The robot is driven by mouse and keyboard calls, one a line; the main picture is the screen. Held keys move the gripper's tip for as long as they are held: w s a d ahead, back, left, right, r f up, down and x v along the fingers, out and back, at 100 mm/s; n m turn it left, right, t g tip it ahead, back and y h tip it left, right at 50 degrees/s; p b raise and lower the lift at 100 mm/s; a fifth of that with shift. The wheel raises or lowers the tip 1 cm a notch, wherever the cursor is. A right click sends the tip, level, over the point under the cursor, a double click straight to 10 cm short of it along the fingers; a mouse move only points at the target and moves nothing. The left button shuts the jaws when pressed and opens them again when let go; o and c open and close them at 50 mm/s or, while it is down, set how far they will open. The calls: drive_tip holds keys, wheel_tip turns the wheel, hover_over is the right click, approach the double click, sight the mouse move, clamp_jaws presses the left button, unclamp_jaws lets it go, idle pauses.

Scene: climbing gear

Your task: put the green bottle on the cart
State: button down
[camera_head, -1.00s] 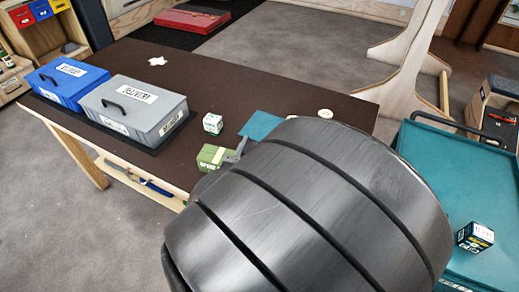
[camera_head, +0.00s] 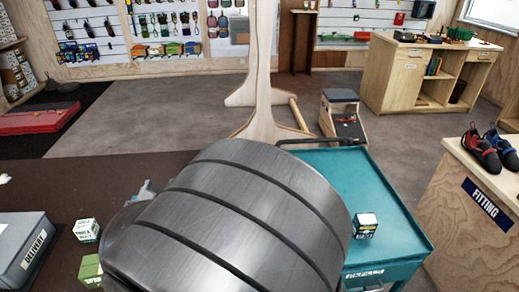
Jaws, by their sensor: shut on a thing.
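The teal cart (camera_head: 385,190) stands right of centre, with a black handle at its far end. A small dark box (camera_head: 365,225) with a white top is on it. The big dark part in the middle is my own arm, and it covers much of the view. A small grey bit of my gripper (camera_head: 146,189) shows past the arm's left edge, over the dark table (camera_head: 120,172). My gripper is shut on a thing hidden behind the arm. I see no green bottle in this view.
A white-green box (camera_head: 87,230), a green box (camera_head: 91,270) and a grey delivery case (camera_head: 22,248) are on the table. A wooden stand (camera_head: 262,90) is behind the cart. A fitting counter (camera_head: 470,215) with shoes is at the right. The cart's middle looks clear.

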drive_tip(key=w+d+r+m+g+h, duration=0.15)
drive_tip(key=w+d+m+h, duration=0.3)
drive_tip(key=w+d, duration=1)
drive_tip(key=w+d+r+m+g+h, duration=0.1)
drive_tip(key=w+d+m+g+h, duration=0.35)
drive_tip(key=w+d, duration=1)
drive_tip(key=s+d+r+m+g+h, duration=0.15)
drive_tip(key=d+h, duration=0.25)
drive_tip(key=d, duration=1.9)
drive_tip(key=s+d+r+m+g+h, duration=0.1)
drive_tip(key=s+d+m+g+h, duration=0.15)
drive_tip(key=d, duration=2.05)
drive_tip(key=w+a+f, duration=0.6)
drive_tip(key=w+f, duration=0.3)
drive_tip(key=f, duration=0.2)
drive_tip(key=shift+w+a+n, duration=0.2)
drive_tip(key=shift+a+n, duration=0.1)
drive_tip(key=shift+a, duration=0.1)
drive_tip(key=shift+f+h, duration=0.25)
drive_tip(key=c, duration=0.7)
unclamp_jaws()
drive_tip(key=shift+c, duration=0.2)
